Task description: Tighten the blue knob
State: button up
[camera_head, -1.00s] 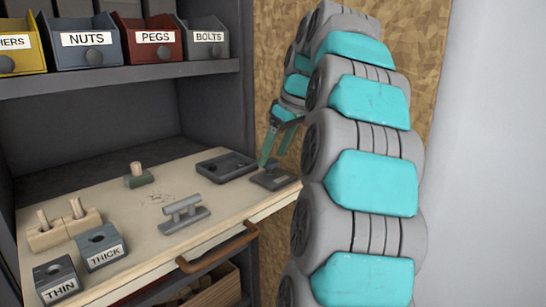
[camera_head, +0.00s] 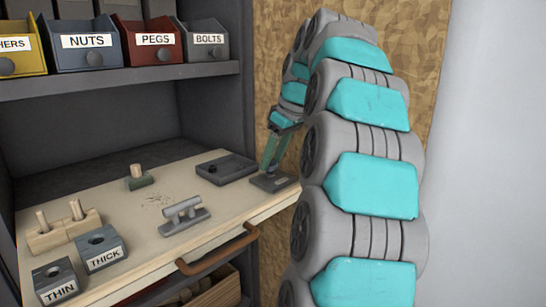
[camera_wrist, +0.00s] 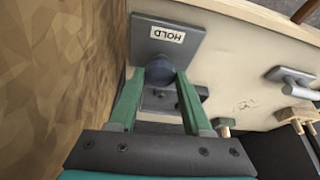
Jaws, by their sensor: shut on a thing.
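The blue knob (camera_wrist: 159,70) shows in the wrist view as a dark blue round shape on a grey plate (camera_wrist: 170,40) with a label reading HOLD. My gripper (camera_wrist: 160,76) has its two green fingers on either side of the knob, shut on it. In the head view my gripper (camera_head: 267,168) points down at the grey plate (camera_head: 275,183) at the right end of the bench. There the fingers hide the knob. How far the knob is screwed in cannot be told.
A dark tray (camera_head: 226,168) lies just left of the plate. A grey handle-like fixture (camera_head: 184,215), a green block with a peg (camera_head: 139,178), a wooden peg block (camera_head: 64,230) and blocks marked THIN (camera_head: 57,281) and THICK (camera_head: 100,247) stand further left. The chipboard wall is close on the right.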

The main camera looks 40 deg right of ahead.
grip_shut()
